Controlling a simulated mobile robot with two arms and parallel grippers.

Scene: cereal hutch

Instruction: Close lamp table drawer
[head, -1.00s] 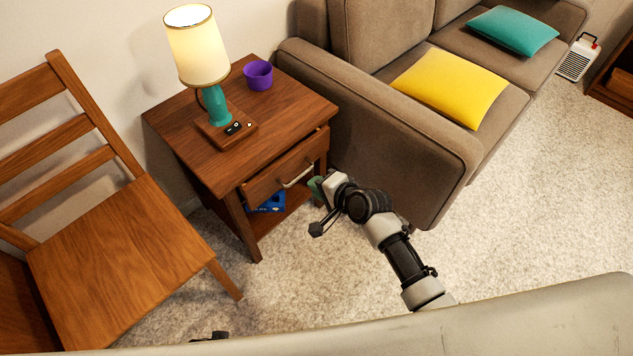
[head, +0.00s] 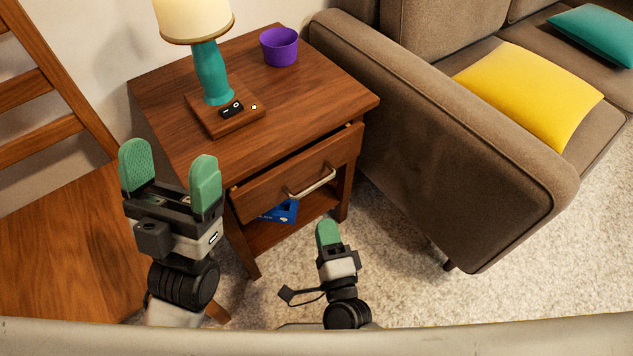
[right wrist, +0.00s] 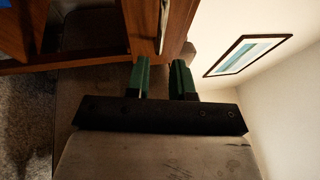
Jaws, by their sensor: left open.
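The wooden lamp table (head: 340,88) stands between the chair and the sofa. Its drawer (head: 265,192) is partly open, with a dark gap under the tabletop, and has a silver bar handle (head: 312,184). My left gripper (head: 171,165) is open and empty, left of the drawer front. My right gripper (head: 327,232) is in front of and below the handle, apart from it in the head view. In the right wrist view its two green fingers (right wrist: 161,65) stand apart with nothing between them; wood and a pale bar, likely the handle, are just beyond.
A lamp (head: 210,75) and purple cup (head: 279,46) stand on the table. A blue box (head: 285,210) lies on its lower shelf. A wooden chair (head: 60,235) is at left, a brown sofa (head: 450,150) at right. Carpet (head: 400,260) is clear in front.

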